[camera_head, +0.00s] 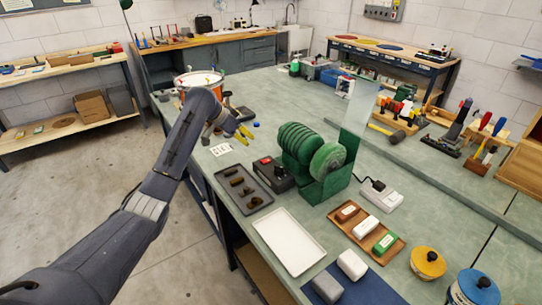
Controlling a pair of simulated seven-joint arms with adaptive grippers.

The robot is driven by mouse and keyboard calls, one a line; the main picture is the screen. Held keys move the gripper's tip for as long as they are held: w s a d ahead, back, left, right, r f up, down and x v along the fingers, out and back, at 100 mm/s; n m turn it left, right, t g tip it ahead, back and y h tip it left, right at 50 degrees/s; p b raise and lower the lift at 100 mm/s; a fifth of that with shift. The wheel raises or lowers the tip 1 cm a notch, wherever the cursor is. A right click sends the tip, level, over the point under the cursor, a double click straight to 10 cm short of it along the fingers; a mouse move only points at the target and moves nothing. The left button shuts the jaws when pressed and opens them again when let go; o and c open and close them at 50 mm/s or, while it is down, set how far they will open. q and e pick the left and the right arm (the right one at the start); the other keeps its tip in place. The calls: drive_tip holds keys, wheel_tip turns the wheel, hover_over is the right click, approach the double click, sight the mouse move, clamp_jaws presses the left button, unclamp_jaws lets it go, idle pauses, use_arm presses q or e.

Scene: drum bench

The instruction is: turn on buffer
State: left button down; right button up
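The buffer (323,167) is a green machine with a row of green wheels on a green stand, in the middle of the bench. A black switch box (268,168) with a red button (266,160) sits at its left side. My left gripper (244,135) has yellow fingertips that show a little apart, with nothing between them. It is above the bench, behind and left of the switch box, apart from it. My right gripper is not in view.
A dark tray (259,200) with small brown parts lies left of the buffer. A white tray (270,254) and a wooden tray of bars (394,248) lie in front. A clear shield (358,103) stands behind the buffer. A power strip (383,199) is to its right.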

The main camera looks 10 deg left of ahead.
use_arm(q)
drive_tip(key=shift+w+d+r+m, duration=0.15)
drive_tip(key=shift+d+r+m, duration=0.25)
drive_tip(key=shift+d+r, duration=0.5)
hover_over(269, 159)
drive_tip(key=s+a, duration=0.1)
drive_tip(key=s, duration=0.1)
wheel_tip(269, 159, down, 8)
drive_tip(key=shift+a+r, duration=0.15)
drive_tip(key=shift+r, duration=0.1)
wheel_tip(269, 159, down, 3)
drive_tip(key=shift+r, duration=0.1)
drive_tip(key=shift+a+f, duration=0.1)
drive_tip(key=shift+f, duration=0.65)
